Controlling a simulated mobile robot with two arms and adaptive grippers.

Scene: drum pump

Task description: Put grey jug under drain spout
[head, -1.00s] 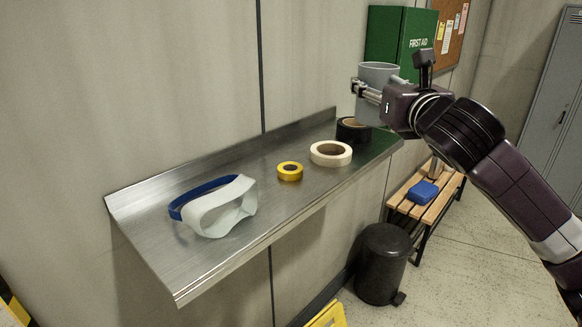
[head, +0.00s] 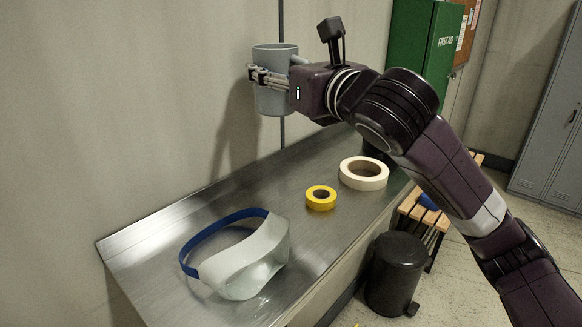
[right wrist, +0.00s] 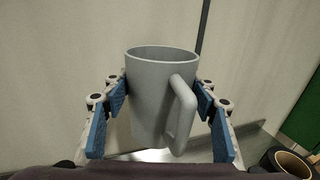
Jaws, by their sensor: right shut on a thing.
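The grey jug (head: 276,98) is upright in the air above the back edge of the metal shelf. My right gripper (head: 266,77) is shut on it, with the jaws around its sides. In the right wrist view the jug (right wrist: 150,95) sits between the blue finger pads of the right gripper (right wrist: 160,105), and its handle faces the camera. No drain spout shows in these views. My left gripper is out of view.
The metal shelf (head: 200,243) holds a white and blue visor (head: 245,262), a yellow tape roll (head: 321,198) and a cream tape roll (head: 364,174). A black bin (head: 396,275) stands below. A green first aid cabinet (head: 422,60) is at the back right.

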